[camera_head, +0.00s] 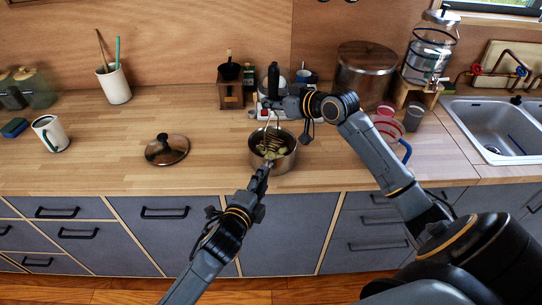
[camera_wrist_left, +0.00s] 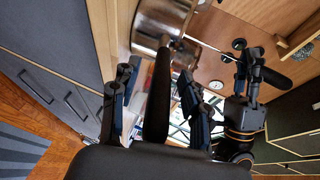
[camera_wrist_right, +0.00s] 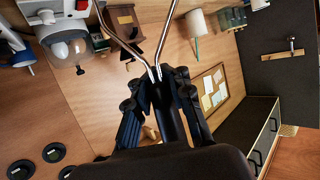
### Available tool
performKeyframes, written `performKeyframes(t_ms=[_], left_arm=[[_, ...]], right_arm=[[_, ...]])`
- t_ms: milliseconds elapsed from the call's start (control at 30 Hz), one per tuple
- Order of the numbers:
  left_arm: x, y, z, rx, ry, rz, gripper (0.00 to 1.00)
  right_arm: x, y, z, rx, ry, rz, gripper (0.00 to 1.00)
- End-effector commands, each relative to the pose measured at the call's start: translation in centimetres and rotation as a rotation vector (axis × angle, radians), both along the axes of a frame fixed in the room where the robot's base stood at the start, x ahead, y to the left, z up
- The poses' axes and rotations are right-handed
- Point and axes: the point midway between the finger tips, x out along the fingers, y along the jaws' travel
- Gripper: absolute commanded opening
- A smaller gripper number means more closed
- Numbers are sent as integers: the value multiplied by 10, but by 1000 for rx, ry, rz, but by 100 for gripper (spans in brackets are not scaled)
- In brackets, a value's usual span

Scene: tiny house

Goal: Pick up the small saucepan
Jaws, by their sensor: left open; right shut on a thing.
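The small saucepan (camera_head: 284,162) is steel, holds pale green and yellow food, and stands upright near the counter's front edge. In the left wrist view its steel side (camera_wrist_left: 163,16) shows at the top, and its black handle (camera_wrist_left: 157,90) lies between my left fingers. My left gripper (camera_head: 262,172) is open around this handle, with gaps visible on both sides.
A lid (camera_head: 168,150) lies on the counter (camera_head: 215,170) left of the pan. A mug (camera_head: 50,134) stands far left. The counter between mug and lid is clear.

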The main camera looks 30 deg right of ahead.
Motion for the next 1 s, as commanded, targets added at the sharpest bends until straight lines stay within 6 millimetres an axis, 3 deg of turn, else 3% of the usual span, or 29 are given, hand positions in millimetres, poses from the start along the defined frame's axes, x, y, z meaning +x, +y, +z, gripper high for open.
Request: performKeyframes(t_ms=[367,600,1000], left_arm=[[5,-6,-2,-1,-1,0,46],[5,-6,-2,0,0,0,0],[4,-8,2,-7,-4,-4,0]], right_arm=[[0,0,1,0,-1,0,0],[0,0,1,0,-1,0,0],[0,0,1,0,-1,0,0]])
